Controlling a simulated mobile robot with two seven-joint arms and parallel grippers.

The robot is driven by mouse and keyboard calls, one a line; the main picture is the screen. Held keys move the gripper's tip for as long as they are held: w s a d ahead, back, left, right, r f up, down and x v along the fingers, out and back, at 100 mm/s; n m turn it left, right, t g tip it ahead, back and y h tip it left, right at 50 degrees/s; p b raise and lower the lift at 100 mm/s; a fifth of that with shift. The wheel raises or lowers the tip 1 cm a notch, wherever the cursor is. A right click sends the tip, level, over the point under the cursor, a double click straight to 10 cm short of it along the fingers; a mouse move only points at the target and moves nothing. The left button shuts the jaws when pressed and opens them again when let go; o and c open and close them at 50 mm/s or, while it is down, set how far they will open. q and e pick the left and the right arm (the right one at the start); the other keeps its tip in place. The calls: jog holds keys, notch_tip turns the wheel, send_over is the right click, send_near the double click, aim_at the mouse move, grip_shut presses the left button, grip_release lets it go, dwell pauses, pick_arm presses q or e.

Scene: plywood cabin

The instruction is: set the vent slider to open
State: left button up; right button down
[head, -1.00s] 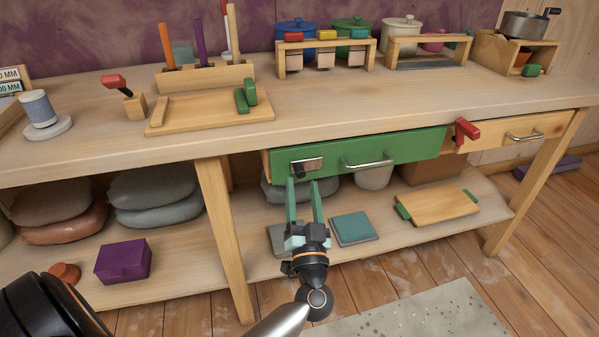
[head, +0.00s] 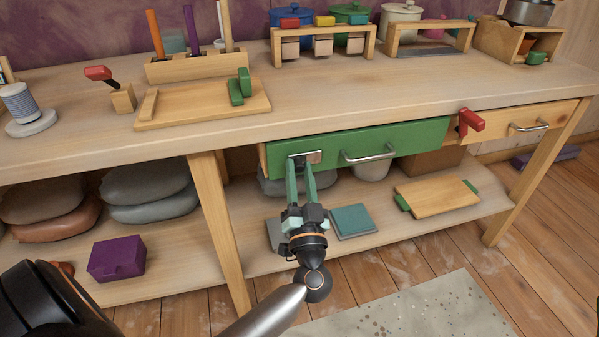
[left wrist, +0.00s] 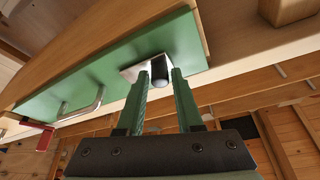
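The vent slider is a pale metal plate (head: 314,157) with a dark round knob, on the left end of the green drawer front (head: 400,142). In the left wrist view the plate (left wrist: 134,72) and the dark knob (left wrist: 159,69) show clearly. My left gripper (head: 300,162) is at the slider with its fingers apart. In the left wrist view its fingertips (left wrist: 160,76) stand on either side of the knob, with a gap showing. My right gripper is out of view.
A metal bar handle (head: 369,155) sits to the right of the slider on the same green front. A red clamp-like part (head: 470,122) is farther right. The worktop (head: 330,103) overhangs above, and the lower shelf (head: 260,245) lies below.

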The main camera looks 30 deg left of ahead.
pick_arm(q)
grip_shut()
dwell(1.0)
